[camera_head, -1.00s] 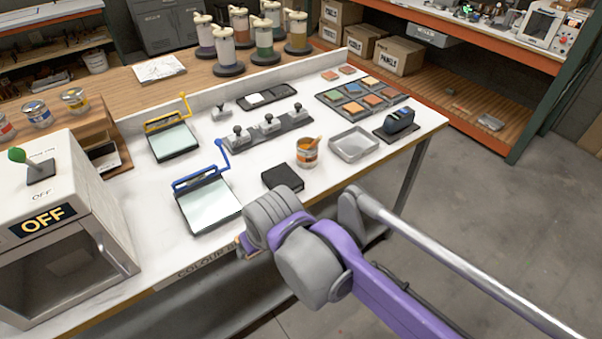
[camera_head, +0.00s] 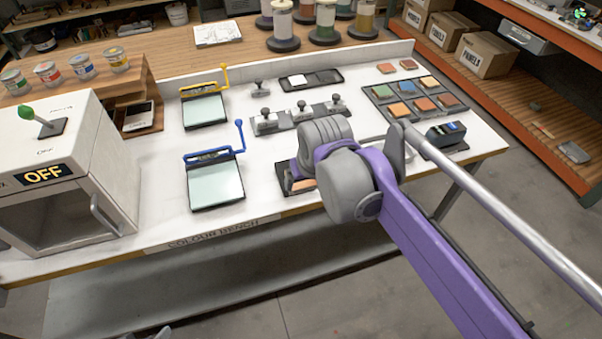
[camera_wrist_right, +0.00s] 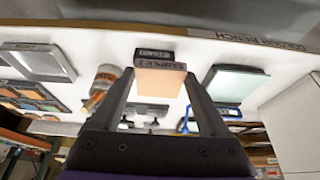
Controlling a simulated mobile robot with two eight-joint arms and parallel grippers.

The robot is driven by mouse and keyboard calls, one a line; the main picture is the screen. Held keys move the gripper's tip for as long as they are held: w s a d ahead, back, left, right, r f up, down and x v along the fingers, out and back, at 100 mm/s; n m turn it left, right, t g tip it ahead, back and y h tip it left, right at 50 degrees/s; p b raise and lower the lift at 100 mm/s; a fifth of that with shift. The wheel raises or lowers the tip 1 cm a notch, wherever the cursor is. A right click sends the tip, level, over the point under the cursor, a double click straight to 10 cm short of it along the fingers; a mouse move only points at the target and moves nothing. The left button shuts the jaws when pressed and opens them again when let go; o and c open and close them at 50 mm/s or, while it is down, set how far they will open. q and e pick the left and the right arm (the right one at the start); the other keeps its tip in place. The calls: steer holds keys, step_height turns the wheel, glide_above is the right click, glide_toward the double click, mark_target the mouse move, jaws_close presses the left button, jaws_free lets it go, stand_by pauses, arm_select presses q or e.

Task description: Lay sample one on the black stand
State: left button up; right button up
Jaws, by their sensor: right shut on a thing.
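Sample one (camera_wrist_right: 160,82), a peach-coloured block with a label on its edge, is held between the two fingers of my right gripper (camera_wrist_right: 158,92). It also shows as a peach patch beside my wrist in the head view (camera_head: 302,185). The black stand (camera_wrist_right: 154,55) is right by the sample near the bench's front edge; in the head view its dark edge (camera_head: 282,177) shows just left of the sample, the rest hidden by my wrist. I cannot tell whether sample and stand touch.
The blue-handled panel (camera_head: 215,183) lies left of the stand and the yellow-handled one (camera_head: 204,109) behind it. A row of grey knobbed blocks (camera_head: 298,113) stands behind. A tray of coloured tiles (camera_head: 413,97) and a dark dispenser (camera_head: 446,134) are to the right. The OFF cabinet (camera_head: 60,165) is left.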

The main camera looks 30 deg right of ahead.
steer(key=w+d+r, duration=0.2)
steer(key=w+d, duration=0.1)
steer(key=w, duration=0.5)
steer(key=f, duration=1)
steer(key=shift+s, duration=0.25)
steer(key=shift+f, duration=0.1)
steer(key=shift+a+f, duration=0.1)
steer(key=shift+f, duration=0.05)
steer(key=o, duration=1.2)
